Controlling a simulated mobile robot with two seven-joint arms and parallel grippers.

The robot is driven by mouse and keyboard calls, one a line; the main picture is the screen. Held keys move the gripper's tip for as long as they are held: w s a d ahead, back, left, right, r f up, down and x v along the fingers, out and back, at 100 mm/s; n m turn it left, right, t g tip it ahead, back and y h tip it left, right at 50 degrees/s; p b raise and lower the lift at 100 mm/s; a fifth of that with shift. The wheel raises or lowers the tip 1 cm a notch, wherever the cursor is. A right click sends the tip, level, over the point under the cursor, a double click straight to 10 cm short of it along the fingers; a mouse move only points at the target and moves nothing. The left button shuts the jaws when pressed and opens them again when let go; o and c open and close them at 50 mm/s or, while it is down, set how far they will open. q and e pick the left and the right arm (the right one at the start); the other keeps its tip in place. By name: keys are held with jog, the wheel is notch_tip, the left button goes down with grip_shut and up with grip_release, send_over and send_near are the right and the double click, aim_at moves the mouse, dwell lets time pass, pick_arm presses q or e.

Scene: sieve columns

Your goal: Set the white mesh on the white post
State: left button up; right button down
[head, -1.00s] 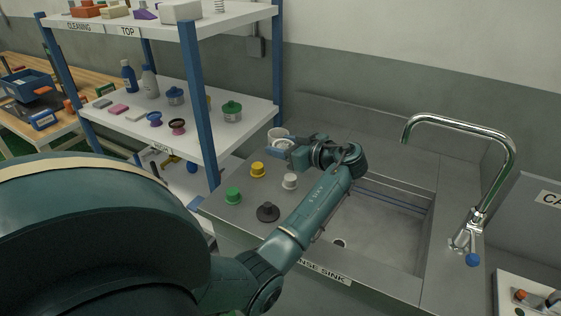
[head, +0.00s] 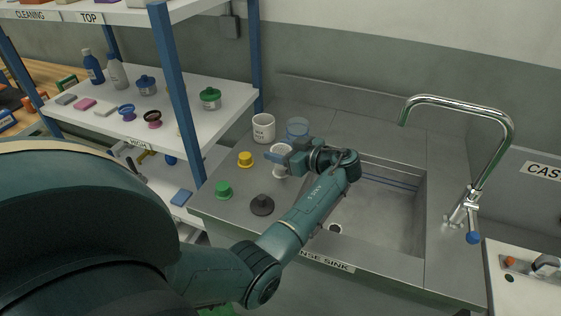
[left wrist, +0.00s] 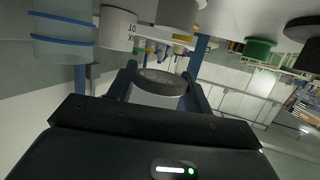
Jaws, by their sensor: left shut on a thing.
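My left gripper (head: 278,156) is shut on the white mesh (head: 284,147), a round ring-like piece. In the left wrist view the mesh (left wrist: 160,83) sits between the two fingers, with its grey round face showing. The white post (head: 281,173) stands on the counter just below the gripper, its upper part covered by the fingers. In the upside-down left wrist view the post appears as a pale cylinder (left wrist: 178,12), with a gap between it and the mesh. My right gripper is in neither view.
Yellow (head: 245,159), green (head: 223,190) and black (head: 262,205) posts stand nearby on the counter. The sink basin (head: 385,215) is right; a shelf (head: 190,118) is left.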

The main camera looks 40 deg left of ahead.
pick_arm(q)
notch_tip(320, 180, down, 4)
jog(key=shift+f, duration=0.25)
jog(key=o, duration=0.9)
jog(key=shift+o, duration=0.2)
jog(key=shift+r, duration=0.1)
jog(key=b+v, duration=0.3)
jog(key=v, duration=0.9)
